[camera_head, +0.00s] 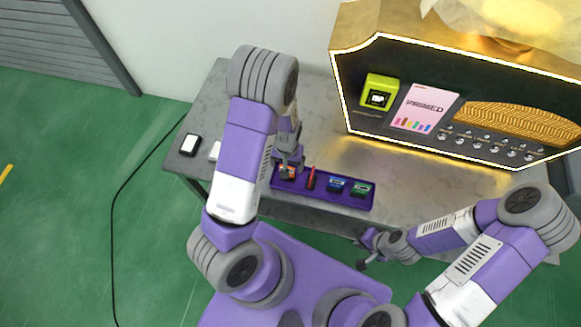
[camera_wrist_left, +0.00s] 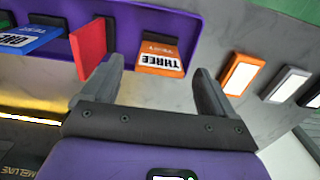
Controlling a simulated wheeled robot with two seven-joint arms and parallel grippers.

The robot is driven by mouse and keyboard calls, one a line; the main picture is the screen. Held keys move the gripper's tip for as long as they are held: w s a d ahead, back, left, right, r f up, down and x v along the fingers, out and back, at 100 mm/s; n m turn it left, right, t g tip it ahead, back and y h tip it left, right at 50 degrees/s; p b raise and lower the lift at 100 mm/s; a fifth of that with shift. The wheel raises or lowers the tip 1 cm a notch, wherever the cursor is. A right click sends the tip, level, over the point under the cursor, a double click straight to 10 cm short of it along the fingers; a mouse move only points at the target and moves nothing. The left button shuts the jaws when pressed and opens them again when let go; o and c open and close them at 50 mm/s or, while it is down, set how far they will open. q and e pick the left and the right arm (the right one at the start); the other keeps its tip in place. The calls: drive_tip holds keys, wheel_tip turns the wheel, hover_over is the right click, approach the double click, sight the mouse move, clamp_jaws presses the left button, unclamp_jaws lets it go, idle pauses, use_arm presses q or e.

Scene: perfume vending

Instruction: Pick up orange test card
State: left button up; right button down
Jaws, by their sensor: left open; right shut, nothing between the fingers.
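The orange test card (camera_head: 287,172), marked THREE, sits at the left end of the purple tray (camera_head: 340,197), partly covered by my left gripper in the head view. In the left wrist view the orange test card (camera_wrist_left: 160,58) shows between and beyond the two fingertips of my open left gripper (camera_wrist_left: 158,68). From these frames I cannot tell whether a finger touches it. My left gripper (camera_head: 289,158) is just above the tray's left end in the head view. My right gripper (camera_head: 366,251) is shut and empty, low in front of the table.
The tray also holds a red card (camera_head: 311,178), a blue card (camera_head: 336,184) and a green card (camera_head: 361,188). A lit perfume machine (camera_head: 375,140) stands behind.

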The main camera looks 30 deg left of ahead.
use_arm(q)
drive_tip(key=shift+s+f, duration=0.15)
drive_tip(key=shift+f, duration=0.3)
wheel_tip(320, 180, down, 5)
drive_tip(key=shift+r+b, duration=0.15)
drive_tip(key=shift+b, duration=0.85)
drive_tip(key=shift+r, duration=0.1)
drive_tip(key=c, duration=1.1)
